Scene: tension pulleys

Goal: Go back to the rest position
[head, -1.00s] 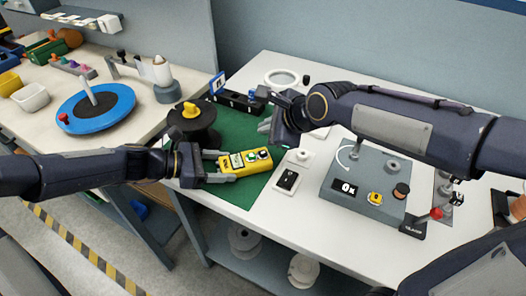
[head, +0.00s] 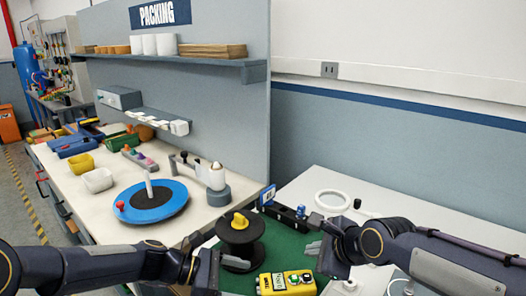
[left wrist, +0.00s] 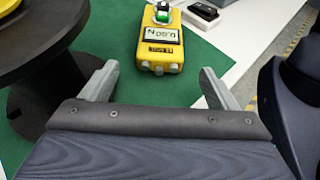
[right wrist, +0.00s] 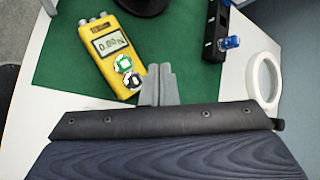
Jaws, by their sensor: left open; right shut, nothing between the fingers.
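My left gripper (left wrist: 155,88) is open in the left wrist view, with nothing between its fingers. The yellow meter (left wrist: 160,42) lies on the green mat beyond its fingertips, apart from them. My right gripper (right wrist: 159,72) is shut and empty in the right wrist view, its fingertips close beside the yellow meter (right wrist: 112,55). In the head view the right gripper (head: 318,247) hovers over the mat's right side, and the left gripper is at the bottom, left of the yellow meter (head: 287,283).
A black spool with a yellow knob (head: 240,235) stands near my left gripper. A black block with a blue part (head: 285,212) and a white ring (head: 332,201) lie behind. A blue turntable (head: 152,202) sits on the left bench. A partition (head: 230,110) rises behind.

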